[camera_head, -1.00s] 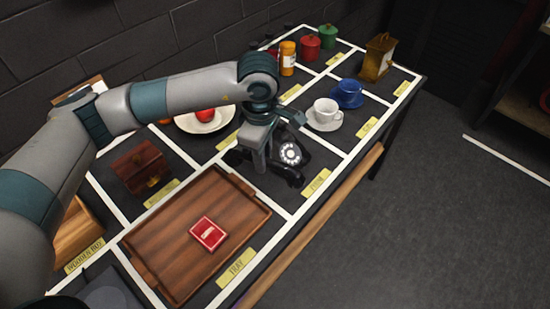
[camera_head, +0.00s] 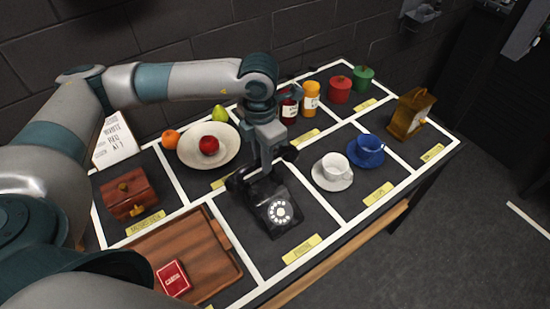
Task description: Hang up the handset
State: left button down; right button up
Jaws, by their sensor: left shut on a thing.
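A black rotary telephone (camera_head: 275,212) with a white dial sits in its labelled cell in the middle of the table. My left gripper (camera_head: 267,167) points down at the back of the phone and is shut on the black handset (camera_head: 238,181). The handset's ends show on both sides of the fingers, and its middle is hidden by them. It is at or just above the cradle; I cannot tell whether it touches. My right gripper is not in view.
A fruit plate (camera_head: 230,158) lies behind left, and a white cup (camera_head: 335,165) on a saucer and a blue cup (camera_head: 367,150) stand to the right. A wooden tray (camera_head: 222,262) and a small chest (camera_head: 128,193) are to the left. Jars (camera_head: 311,98) stand behind.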

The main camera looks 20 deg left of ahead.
pick_arm(q)
jog(key=shift+s+a, duration=0.1)
jog(key=shift+s, duration=0.05)
jog(key=shift+f, duration=0.25)
jog(key=shift+f+b, duration=0.35)
jog(key=shift+f, duration=0.15)
jog(key=shift+f+b, duration=0.65)
jog(key=shift+f, duration=1)
jog(key=shift+f+b, duration=0.35)
jog(key=shift+f, duration=0.1)
jog(key=shift+f+b, duration=0.75)
jog(key=shift+b, duration=0.15)
jog(key=shift+f+b, duration=0.3)
jog(key=shift+b, duration=0.05)
jog(key=shift+f+b, duration=0.3)
jog(key=shift+b, duration=0.1)
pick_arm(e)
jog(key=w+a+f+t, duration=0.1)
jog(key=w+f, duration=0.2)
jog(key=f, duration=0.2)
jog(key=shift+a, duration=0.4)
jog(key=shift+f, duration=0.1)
